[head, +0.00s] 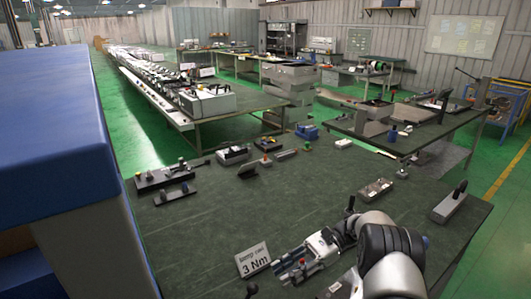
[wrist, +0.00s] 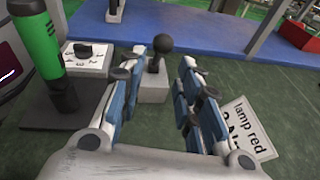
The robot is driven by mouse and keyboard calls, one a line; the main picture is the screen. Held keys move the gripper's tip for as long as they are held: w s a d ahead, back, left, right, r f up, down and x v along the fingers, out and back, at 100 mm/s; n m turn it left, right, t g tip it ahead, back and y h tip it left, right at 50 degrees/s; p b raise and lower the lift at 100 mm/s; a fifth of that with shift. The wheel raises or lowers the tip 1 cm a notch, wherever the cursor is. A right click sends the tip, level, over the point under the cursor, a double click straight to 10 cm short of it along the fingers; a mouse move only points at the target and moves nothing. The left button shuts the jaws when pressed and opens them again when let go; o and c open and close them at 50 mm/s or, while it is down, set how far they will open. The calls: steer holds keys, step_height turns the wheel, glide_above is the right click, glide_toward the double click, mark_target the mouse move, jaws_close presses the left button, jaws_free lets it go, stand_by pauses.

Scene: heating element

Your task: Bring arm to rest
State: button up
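My arm reaches from the lower right over the dark green worktable (head: 225,215) in the head view. My gripper (head: 285,270) is low over the table's near part, just right of a tilted white sign reading "3 Nm" (head: 253,260). In the wrist view my gripper (wrist: 158,65) has its two blue-grey fingers spread apart, with nothing held. A black ball-knob lever on a pale block (wrist: 154,86) shows through the gap between the fingers. It looks clear of both fingers.
A green cylindrical tool (wrist: 38,50) and a box with a black knob (wrist: 88,57) stand left in the wrist view. In the head view, a grey block with a lever (head: 449,207) stands at the right edge. The table's middle is mostly clear.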

steer(key=s+r+n+t+h, duration=0.25)
steer(key=s+r+h, duration=0.2)
steer(key=r, duration=0.35)
steer(key=s+r+n+t+h, duration=0.1)
steer(key=s+r+n+h, duration=0.2)
steer(key=s+r, duration=0.4)
steer(key=s+d+r+n+t+h, duration=0.1)
steer(key=s+d+n+t+h, duration=0.2)
steer(key=s, duration=0.5)
steer(key=s+d+r+n+t+h, duration=0.1)
steer(key=s+d+n+t+h, duration=0.2)
steer(key=s, duration=0.6)
steer(key=shift+d+r+n+t, duration=0.3)
steer(key=shift+d+n+t, duration=0.5)
steer(key=shift+n+t, duration=0.2)
steer(key=shift+d, duration=0.1)
